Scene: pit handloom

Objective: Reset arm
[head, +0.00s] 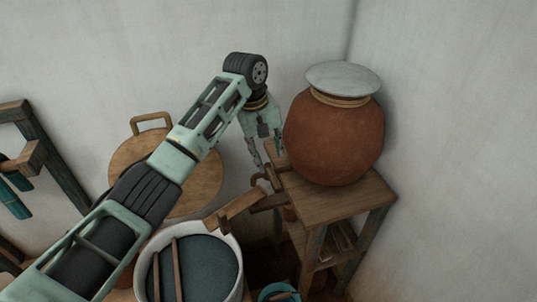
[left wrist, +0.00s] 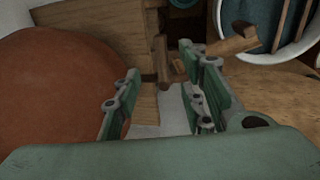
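My left arm crosses the head view from the lower left. My left gripper (head: 266,158) points down just left of the clay pot (head: 335,140), near the edge of the wooden stand (head: 330,198). In the left wrist view the two green fingers of the left gripper (left wrist: 163,88) are spread apart, with nothing held between them. The clay pot (left wrist: 55,95) fills the left of that view, and wooden pieces (left wrist: 163,60) lie beyond the fingertips. My right gripper is in neither view.
The pot has a grey lid (head: 343,77). A white-rimmed tub of dark liquid (head: 205,270) with sticks across it stands below my arm. A round wooden lid (head: 200,188) with a handle is behind the arm. A wooden frame (head: 50,150) stands left. Walls close off the back and right.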

